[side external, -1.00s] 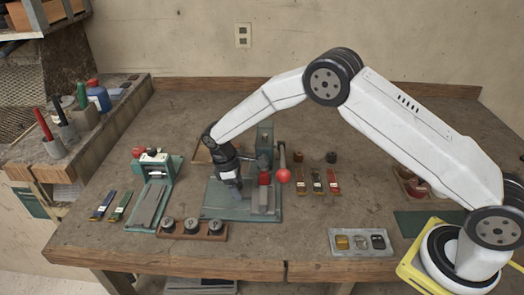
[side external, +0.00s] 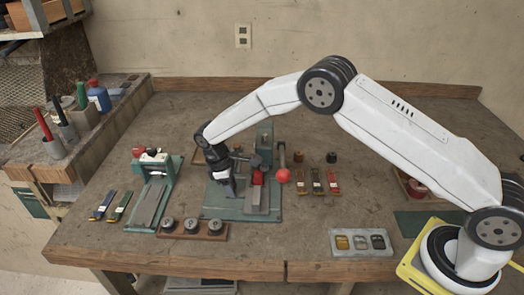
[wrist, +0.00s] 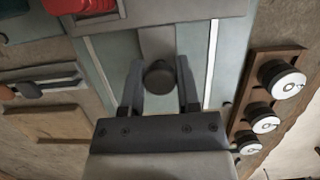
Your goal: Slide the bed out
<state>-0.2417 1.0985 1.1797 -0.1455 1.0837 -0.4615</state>
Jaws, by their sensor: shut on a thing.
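The sole stitcher stands mid-table on a green base plate (side external: 213,208), with a red-ball lever (side external: 283,176) at its right. Its bed, a grey slab (side external: 257,204) with a red block (side external: 258,179) on it, sits over the base plate; in the wrist view the bed (wrist: 190,14) spans the top, the red block (wrist: 80,5) at upper left. A grey bar leads from the bed to a dark round knob (wrist: 159,75). My gripper (wrist: 160,88) has a finger on each side of this knob. In the side view my gripper (side external: 225,194) is low over the plate, left of the bed; the knob is hidden there.
A second green fixture (side external: 152,200) stands to the left. A wooden rack (side external: 193,229) with three dark round pieces lies at the front, close to the base plate. Several coloured strips (side external: 317,180) lie right of the stitcher. A grey tray (side external: 361,243) sits at the front right.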

